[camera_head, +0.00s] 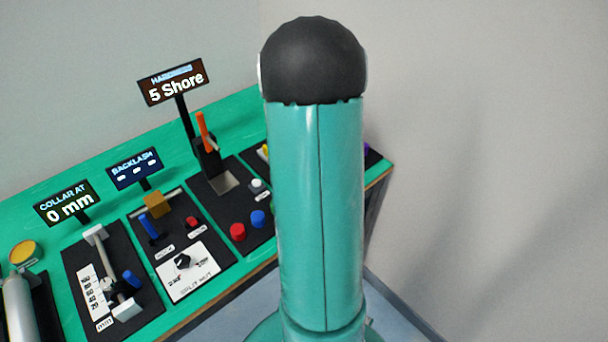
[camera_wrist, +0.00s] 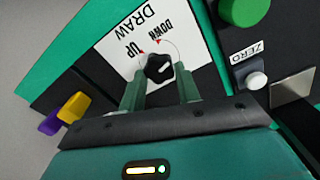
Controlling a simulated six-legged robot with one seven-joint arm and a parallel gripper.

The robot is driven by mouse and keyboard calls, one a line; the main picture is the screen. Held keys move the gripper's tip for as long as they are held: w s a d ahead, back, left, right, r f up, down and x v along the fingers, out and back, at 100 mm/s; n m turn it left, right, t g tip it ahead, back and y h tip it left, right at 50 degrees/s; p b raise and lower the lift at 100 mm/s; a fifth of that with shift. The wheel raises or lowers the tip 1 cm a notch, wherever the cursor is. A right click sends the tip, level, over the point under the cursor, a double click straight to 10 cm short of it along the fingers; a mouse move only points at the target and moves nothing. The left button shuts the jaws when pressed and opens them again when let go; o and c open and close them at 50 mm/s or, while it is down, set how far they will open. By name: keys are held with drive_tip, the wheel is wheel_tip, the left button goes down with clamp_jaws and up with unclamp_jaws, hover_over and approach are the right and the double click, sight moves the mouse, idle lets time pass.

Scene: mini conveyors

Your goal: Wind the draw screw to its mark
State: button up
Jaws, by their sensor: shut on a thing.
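In the wrist view, the black draw screw knob (camera_wrist: 158,67) stands on a white plate (camera_wrist: 118,48) lettered DRAW, UP and DOWN, which reads upside down here. A short white pointer line on the knob points to the right. Small red arrow marks lie beside the two words. My gripper (camera_wrist: 158,71) is shut on the knob, one green finger on each side. In the head view my arm hides this station's knob and my gripper. I cannot make out a readout for the draw screw.
A white button (camera_wrist: 256,80) marked ZERO and a green button (camera_wrist: 246,10) sit right of the plate. Purple (camera_wrist: 50,121) and yellow (camera_wrist: 74,107) parts lie to its left. The head view shows neighbouring stations, including a "5 Shore" display (camera_head: 174,82) and a "0 mm" display (camera_head: 68,204).

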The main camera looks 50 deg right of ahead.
drive_tip(key=n, duration=0.4)
drive_tip(key=shift+n, duration=0.4)
drive_tip(key=shift+a+n, duration=0.15)
drive_tip(key=shift+n, duration=1.85)
drive_tip(key=o, duration=1)
drive_tip(key=shift+c, duration=0.2)
wheel_tip(320, 180, up, 14)
drive_tip(key=shift+f, duration=0.1)
